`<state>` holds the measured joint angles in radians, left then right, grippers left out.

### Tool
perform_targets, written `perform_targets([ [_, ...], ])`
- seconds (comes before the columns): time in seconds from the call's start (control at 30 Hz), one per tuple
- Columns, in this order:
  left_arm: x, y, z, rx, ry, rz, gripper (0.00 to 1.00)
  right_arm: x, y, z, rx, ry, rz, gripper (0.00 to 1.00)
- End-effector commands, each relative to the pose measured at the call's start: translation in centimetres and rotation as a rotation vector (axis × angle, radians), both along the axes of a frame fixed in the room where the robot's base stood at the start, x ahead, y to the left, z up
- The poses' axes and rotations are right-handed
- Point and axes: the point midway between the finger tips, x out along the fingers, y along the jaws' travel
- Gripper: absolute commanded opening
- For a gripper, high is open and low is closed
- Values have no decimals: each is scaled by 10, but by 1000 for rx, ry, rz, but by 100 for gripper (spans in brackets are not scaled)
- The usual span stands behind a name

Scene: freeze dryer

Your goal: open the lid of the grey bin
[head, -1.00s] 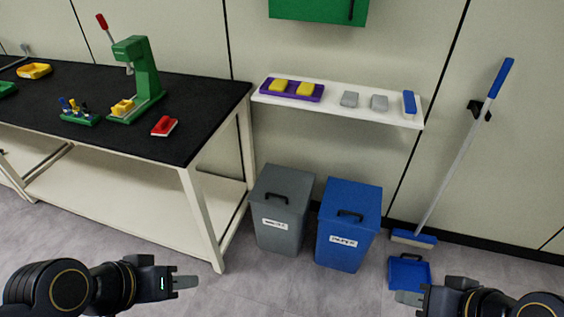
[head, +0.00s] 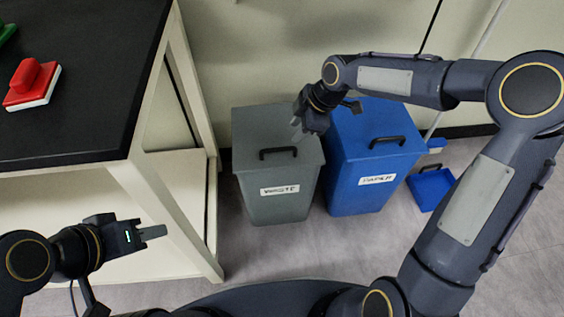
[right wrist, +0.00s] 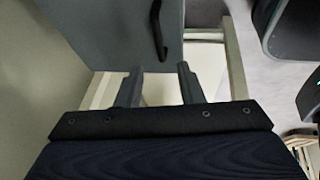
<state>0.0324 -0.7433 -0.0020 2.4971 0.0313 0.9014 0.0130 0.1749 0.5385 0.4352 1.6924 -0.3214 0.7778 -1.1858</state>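The grey bin (head: 277,205) stands on the floor with its flat lid (head: 255,130) closed. A black handle (head: 278,151) sits near the lid's front edge, and a label reads "WASTE". My right gripper (head: 297,132) is over the right part of the lid, behind and to the right of the handle. In the right wrist view its two fingers (right wrist: 160,84) are apart with nothing between them. The lid (right wrist: 110,30) and handle (right wrist: 158,30) show beyond the fingertips, not touched. My left gripper (head: 152,233) is at the lower left, away from the bin; its finger gap is hidden.
A blue bin (head: 350,190) labelled "PAPER" stands close on the right. The black-topped table (head: 75,130) stands on the left, its leg near the grey bin. A blue dustpan (head: 432,188) is at the right.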

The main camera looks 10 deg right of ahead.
Motion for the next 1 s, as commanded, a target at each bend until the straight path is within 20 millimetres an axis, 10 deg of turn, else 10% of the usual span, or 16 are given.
perform_targets([
  [0.6, 0, 0, -42, 0, 0, 0, 36, 21, 35, -86, 8, -12, 63, 34],
  [1.0, 0, 0, -43, 0, 0, 0, 36, 23, 39, -93, 8, -13, 60, 34],
])
